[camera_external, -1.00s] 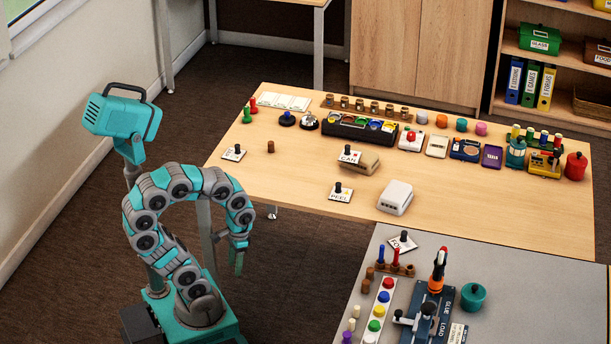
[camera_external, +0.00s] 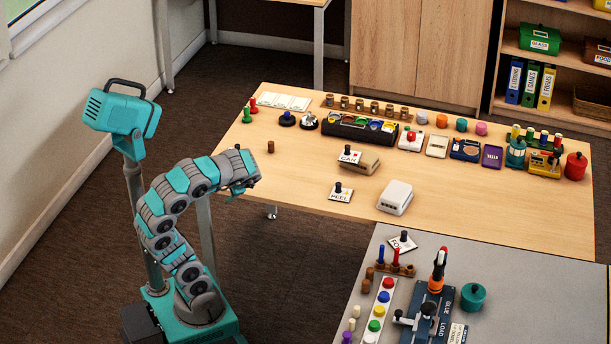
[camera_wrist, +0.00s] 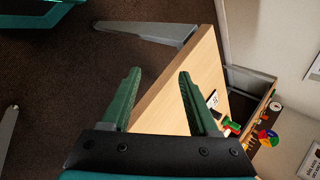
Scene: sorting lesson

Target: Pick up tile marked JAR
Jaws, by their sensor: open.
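My gripper (camera_wrist: 159,72) is open and empty in the wrist view, its two green fingers apart near the table's edge. A small white tile (camera_wrist: 213,99) with dark marks shows just right of the right finger, partly hidden; its word is too small to read. In the external view my arm's end covers the spot at the table's left where a tile with a black knob stood. The other knobbed tiles there are one marked CAN (camera_external: 349,155), one nearer the front (camera_external: 341,195) and one on the grey table (camera_external: 402,243). I cannot read JAR on any tile.
The wooden table (camera_external: 480,220) has free room at its left and front. A brown peg (camera_external: 271,147) stands near my arm. A black tray (camera_external: 340,128) and a white box (camera_external: 395,198) stand farther right. The grey table (camera_external: 530,280) holds several pegs and tools.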

